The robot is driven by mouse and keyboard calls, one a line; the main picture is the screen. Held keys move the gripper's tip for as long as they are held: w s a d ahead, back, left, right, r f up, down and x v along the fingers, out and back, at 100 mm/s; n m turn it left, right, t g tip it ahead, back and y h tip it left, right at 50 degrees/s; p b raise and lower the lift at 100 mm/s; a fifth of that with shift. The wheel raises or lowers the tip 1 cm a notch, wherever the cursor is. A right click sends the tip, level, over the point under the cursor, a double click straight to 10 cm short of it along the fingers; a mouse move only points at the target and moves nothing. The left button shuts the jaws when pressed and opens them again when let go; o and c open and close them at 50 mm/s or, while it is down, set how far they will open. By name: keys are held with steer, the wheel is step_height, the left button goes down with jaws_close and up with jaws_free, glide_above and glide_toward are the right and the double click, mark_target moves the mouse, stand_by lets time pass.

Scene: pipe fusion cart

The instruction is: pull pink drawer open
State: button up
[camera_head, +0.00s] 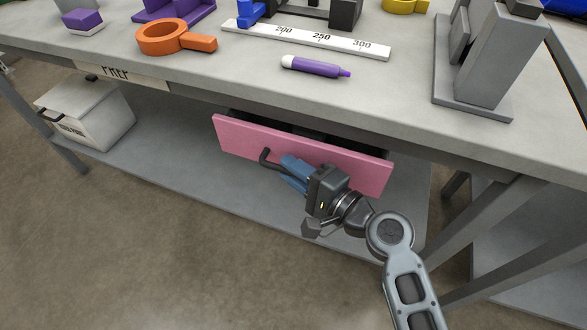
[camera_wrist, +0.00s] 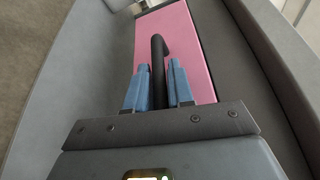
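The pink drawer (camera_head: 305,148) is under the tabletop in the head view. Its front stands out from the table, with a dark gap showing behind its top edge, so it is partly open. The drawer front also shows in the wrist view (camera_wrist: 192,50). Its dark bar handle (camera_head: 267,160) sticks out at the front; one end is visible beyond my fingers. My gripper (camera_head: 289,172) is at the handle. In the wrist view, its blue fingers lie close on both sides of the handle (camera_wrist: 158,62), shut on it. The drawer's contents are hidden.
The grey tabletop (camera_head: 220,85) overhangs the drawer and holds an orange ring tool (camera_head: 165,38), a purple marker (camera_head: 318,67), a white ruler (camera_head: 300,39) and a grey stand (camera_head: 490,70). A lower shelf (camera_head: 190,165) carries a white box (camera_head: 85,112). Floor in front is clear.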

jaws_close()
steer(key=s+a, duration=0.3)
steer(key=s, duration=0.6)
steer(key=s+a, duration=0.3)
steer(key=s, duration=0.6)
steer(key=shift+a+p, duration=0.25)
steer(key=shift+p, duration=0.15)
steer(key=shift+o, duration=1.9)
jaws_free()
